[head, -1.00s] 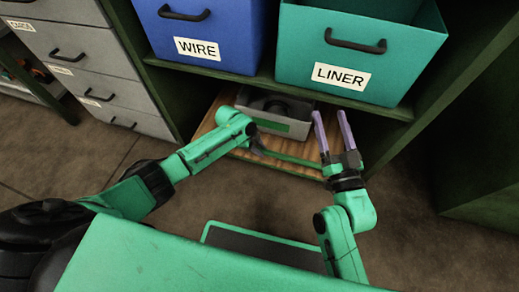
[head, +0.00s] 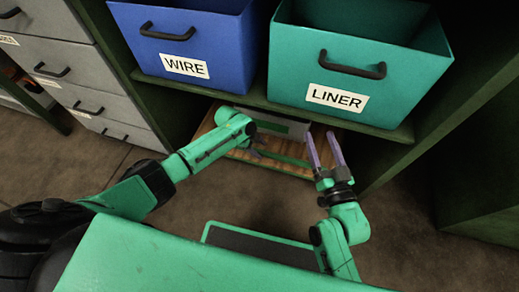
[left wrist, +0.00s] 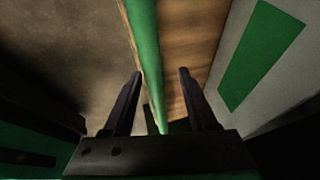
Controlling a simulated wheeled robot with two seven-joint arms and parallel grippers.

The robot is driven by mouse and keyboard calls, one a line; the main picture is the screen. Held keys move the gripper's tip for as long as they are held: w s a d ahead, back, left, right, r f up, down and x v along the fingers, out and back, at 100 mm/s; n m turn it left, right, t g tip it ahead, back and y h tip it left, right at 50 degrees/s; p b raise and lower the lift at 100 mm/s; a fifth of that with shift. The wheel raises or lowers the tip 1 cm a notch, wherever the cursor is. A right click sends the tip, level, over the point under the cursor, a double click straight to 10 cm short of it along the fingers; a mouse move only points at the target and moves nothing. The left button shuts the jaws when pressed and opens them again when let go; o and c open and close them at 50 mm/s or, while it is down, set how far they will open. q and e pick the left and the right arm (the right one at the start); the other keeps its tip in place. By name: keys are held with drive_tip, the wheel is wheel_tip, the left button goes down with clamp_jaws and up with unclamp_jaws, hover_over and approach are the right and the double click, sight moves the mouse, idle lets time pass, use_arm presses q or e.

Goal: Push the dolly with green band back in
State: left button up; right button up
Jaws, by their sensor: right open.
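The dolly (head: 207,126) is a low wooden board under the bottom shelf, with a green band (head: 286,160) along its front edge. A grey bin (head: 297,130) with a green label stands on it, partly hidden by the shelf. My left gripper (head: 257,149) is at the front edge, left of the band's middle. In the left wrist view its two fingers (left wrist: 159,73) are apart, with the green band (left wrist: 145,45) running between them; contact is unclear. My right gripper (head: 324,150) is open and empty, its purple fingers at the dolly's front right corner.
Above the dolly, a blue WIRE bin (head: 225,40) and a teal LINER bin (head: 405,75) stand on the shelf (head: 395,133). Grey drawers (head: 45,35) are at the left. A dark green cabinet side (head: 480,140) is at the right. Brown floor lies in front.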

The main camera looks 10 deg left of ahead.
use_arm(q)
drive_tip(key=shift+s, duration=0.15)
drive_tip(key=shift+r, duration=0.1)
drive_tip(key=shift+p+v, duration=0.7)
drive_tip(key=shift+v, duration=0.15)
drive_tip(key=shift+r, duration=0.2)
drive_tip(key=shift+p+v, duration=0.8)
drive_tip(key=shift+v, duration=0.05)
use_arm(e)
drive_tip(key=s+f+g+h, duration=0.1)
drive_tip(key=s+f+g, duration=0.5)
drive_tip(key=s+f, duration=0.55)
use_arm(q)
drive_tip(key=shift+p+v, duration=0.6)
drive_tip(key=shift+v, duration=0.35)
drive_tip(key=s+a+f+p, duration=0.1)
drive_tip(key=s+a, duration=0.3)
drive_tip(key=a, duration=0.7)
drive_tip(key=shift+s+p, duration=0.2)
drive_tip(key=shift+p, duration=0.2)
use_arm(e)
drive_tip(key=shift+w+a+r, duration=0.2)
drive_tip(key=shift+w+r, duration=0.2)
drive_tip(key=shift+r, duration=0.2)
drive_tip(key=shift+w+a+r, duration=0.15)
drive_tip(key=shift+w+r, duration=0.2)
drive_tip(key=shift+r, duration=0.2)
